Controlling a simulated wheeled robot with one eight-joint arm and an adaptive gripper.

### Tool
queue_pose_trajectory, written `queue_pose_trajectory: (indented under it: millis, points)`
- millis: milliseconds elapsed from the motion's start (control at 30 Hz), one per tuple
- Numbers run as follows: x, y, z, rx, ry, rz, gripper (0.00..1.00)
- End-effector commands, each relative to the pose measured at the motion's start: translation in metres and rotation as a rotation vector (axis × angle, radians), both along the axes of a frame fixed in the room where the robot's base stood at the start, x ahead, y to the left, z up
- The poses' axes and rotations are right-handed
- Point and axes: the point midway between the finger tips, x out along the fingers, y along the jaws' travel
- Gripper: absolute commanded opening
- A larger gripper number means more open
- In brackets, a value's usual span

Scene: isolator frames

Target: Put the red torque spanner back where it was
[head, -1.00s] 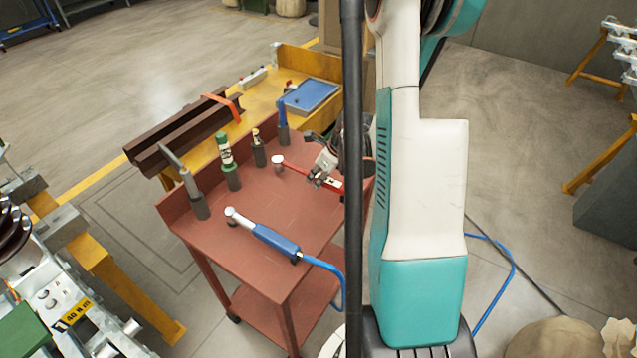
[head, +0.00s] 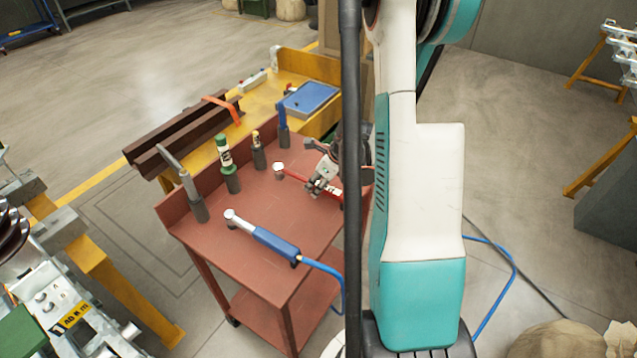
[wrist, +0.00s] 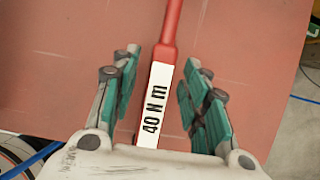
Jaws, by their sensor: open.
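The red torque spanner (head: 293,174) lies along the red trolley top, its round pale head to the left and its handle to the right. In the wrist view its handle (wrist: 157,110) bears a white label reading "40 N m". My gripper (wrist: 160,82) is open, with one green-padded finger on each side of the labelled handle and gaps visible on both sides. In the head view my gripper (head: 320,181) is over the handle; my arm and a dark post hide part of it. Whether the handle fully rests on a support is hard to tell.
On the trolley (head: 250,210), a blue spanner (head: 275,243) with a blue hose lies in front. Several upright tools, including a green one (head: 224,155), stand along the back edge. A yellow bench (head: 310,65) with a blue tray is behind. The trolley's middle is clear.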

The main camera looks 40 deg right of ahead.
Motion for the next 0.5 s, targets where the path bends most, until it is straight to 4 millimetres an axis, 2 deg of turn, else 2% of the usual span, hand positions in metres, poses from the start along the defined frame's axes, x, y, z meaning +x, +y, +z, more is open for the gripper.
queue_pose_trajectory:
  millis: [500]
  points:
    - [-0.039,-0.008,0.089,0.001,0.000,-0.002,0.41]
